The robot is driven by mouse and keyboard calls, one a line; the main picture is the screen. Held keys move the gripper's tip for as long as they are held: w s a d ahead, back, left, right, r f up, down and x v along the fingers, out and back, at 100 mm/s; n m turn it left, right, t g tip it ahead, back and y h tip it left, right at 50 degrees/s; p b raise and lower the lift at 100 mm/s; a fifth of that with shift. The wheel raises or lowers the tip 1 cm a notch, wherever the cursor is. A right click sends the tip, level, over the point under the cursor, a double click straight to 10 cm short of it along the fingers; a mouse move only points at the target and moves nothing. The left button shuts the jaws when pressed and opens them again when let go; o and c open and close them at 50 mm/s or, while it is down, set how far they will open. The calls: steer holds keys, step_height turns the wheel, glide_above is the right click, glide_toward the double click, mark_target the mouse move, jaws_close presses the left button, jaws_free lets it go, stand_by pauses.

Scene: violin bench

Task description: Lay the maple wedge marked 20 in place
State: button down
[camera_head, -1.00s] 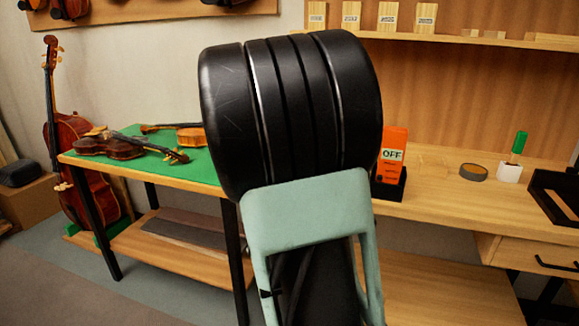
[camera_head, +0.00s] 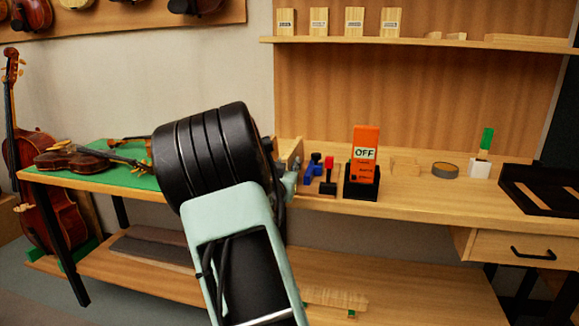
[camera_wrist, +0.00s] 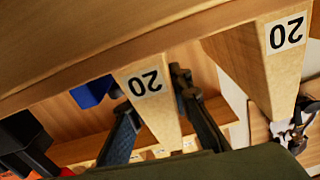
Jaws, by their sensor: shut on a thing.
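In the wrist view my gripper (camera_wrist: 152,92) is shut on a pale maple wedge (camera_wrist: 165,118), a finger on each side. Its white label reads 20, upside down in the picture. A second pale wedge (camera_wrist: 262,72), also marked 20, stands to the right, apart from the fingers. I cannot tell what it rests on. In the head view my arm hides most of the gripper and the held wedge. A pale wooden piece (camera_head: 292,152) shows just right of my arm, above the bench.
The workbench (camera_head: 420,203) holds an orange OFF block (camera_head: 365,152), blue and red tools (camera_head: 315,167), a tape roll (camera_head: 445,170) and a black tray (camera_head: 540,190). Labelled wooden blocks (camera_head: 320,21) stand on the shelf above. Violins lie on the green mat (camera_head: 140,180) at left.

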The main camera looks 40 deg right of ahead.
steer(key=c, duration=1.7)
jaws_free()
steer(key=shift+c, duration=0.2)
steer(key=shift+r, duration=0.15)
steer(key=p+v, duration=0.2)
steer(key=v, duration=1)
